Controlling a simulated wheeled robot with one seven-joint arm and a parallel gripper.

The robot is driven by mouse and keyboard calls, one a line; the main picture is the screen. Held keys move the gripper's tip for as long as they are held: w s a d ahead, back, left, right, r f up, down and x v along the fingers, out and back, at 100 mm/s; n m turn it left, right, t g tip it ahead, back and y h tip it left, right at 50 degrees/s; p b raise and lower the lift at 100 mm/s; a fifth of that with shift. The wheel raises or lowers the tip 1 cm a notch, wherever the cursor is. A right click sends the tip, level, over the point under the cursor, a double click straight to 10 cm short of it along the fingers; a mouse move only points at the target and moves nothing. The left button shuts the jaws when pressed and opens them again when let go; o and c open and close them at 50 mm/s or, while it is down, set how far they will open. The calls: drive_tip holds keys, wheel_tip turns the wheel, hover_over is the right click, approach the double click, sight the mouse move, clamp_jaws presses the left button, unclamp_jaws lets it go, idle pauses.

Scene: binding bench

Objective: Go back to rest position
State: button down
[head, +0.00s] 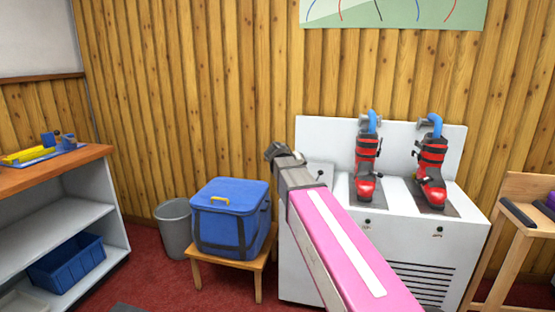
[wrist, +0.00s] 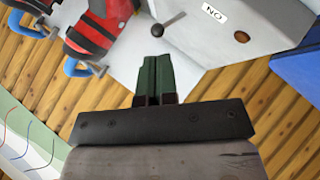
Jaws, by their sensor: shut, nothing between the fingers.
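My gripper shows in the wrist view (wrist: 153,62) as two dark green fingers, closed together with nothing between them. Past the fingertips is the white face of a boot-warmer machine, with a black-knobbed lever (wrist: 170,26) and a "NO" label (wrist: 213,13). In the head view my pink arm reaches up from the lower right, and its grey wrist end is in front of the left part of the white machine (head: 300,262). The fingers cannot be made out in the head view. The lever (head: 320,174) stands just right of the wrist there.
Two red-and-black ski boots (head: 367,165) (head: 432,170) stand on the machine, under blue hoses. A blue cooler bag (head: 228,222) sits on a wooden stool (head: 258,283) left of my arm. A grey bin (head: 174,228), a shelf unit (head: 60,180) and a wooden bench (head: 520,240) stand around.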

drive_tip(key=s+f+g+y, duration=0.3)
drive_tip(key=s+f+y, duration=0.1)
drive_tip(key=s+f, duration=0.8)
drive_tip(key=s+f+g+y, duration=0.3)
drive_tip(key=s+f, duration=0.9)
drive_tip(key=f, duration=0.6)
drive_tip(key=shift+s+d+y, duration=0.3)
drive_tip(key=shift+d+y, duration=0.15)
drive_tip(key=shift+y, duration=0.45)
drive_tip(key=shift+f, duration=0.1)
